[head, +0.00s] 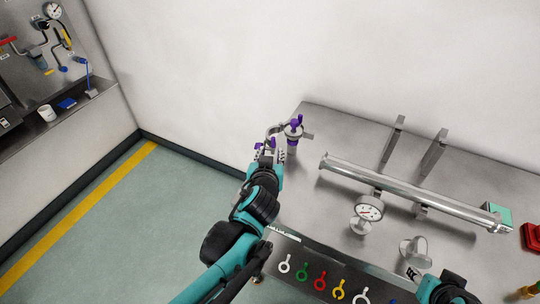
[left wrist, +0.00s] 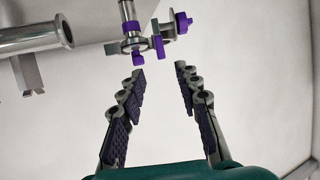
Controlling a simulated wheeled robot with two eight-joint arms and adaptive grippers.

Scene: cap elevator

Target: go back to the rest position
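My left gripper (head: 272,147) is at the left end of the grey bench in the head view. In the left wrist view its two fingers with purple pads stand apart, and the space between them is empty (left wrist: 159,76). A metal fitting with purple parts (head: 294,130) stands upright at the bench's back left corner, just beyond the fingertips. It also shows in the left wrist view (left wrist: 131,42), ahead of the fingers and seemingly apart from them. Part of my right arm (head: 450,290) shows at the lower right of the head view.
A white wall is behind. The green floor (head: 150,220) at left is clear.

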